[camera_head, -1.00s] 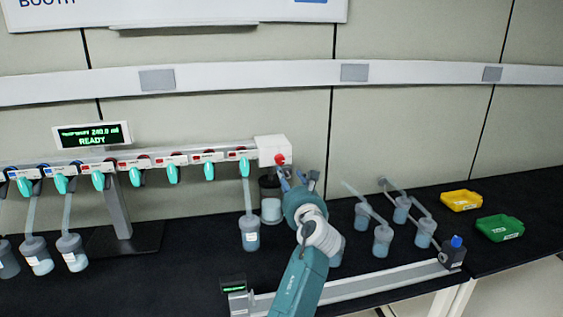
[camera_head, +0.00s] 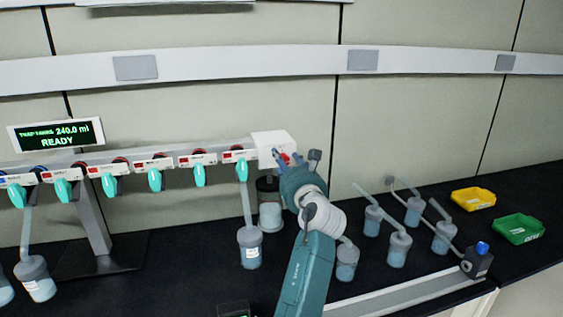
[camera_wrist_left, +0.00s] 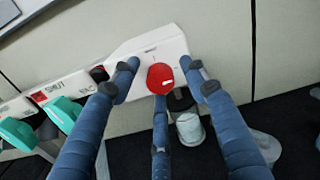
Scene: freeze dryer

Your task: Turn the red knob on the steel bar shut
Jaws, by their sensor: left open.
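The red knob (camera_wrist_left: 160,78) is on the face of a white box (camera_head: 268,140) at the right end of the steel bar (camera_head: 125,154). A white pointer mark shows on it. In the head view the knob (camera_head: 285,158) is partly hidden behind my fingers. My left gripper (camera_head: 297,160) is open in front of the box. In the left wrist view its blue fingers (camera_wrist_left: 161,88) are spread around the knob, two above at the sides and one below. Contact with the knob cannot be told. My right gripper is not in view.
Teal-handled valves (camera_head: 155,180) line the bar to the left. A flask (camera_head: 249,247) hangs below the last one, and a jar (camera_head: 270,205) stands under the box. Several flasks (camera_head: 397,250) and yellow (camera_head: 473,198) and green (camera_head: 519,228) trays are on the right.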

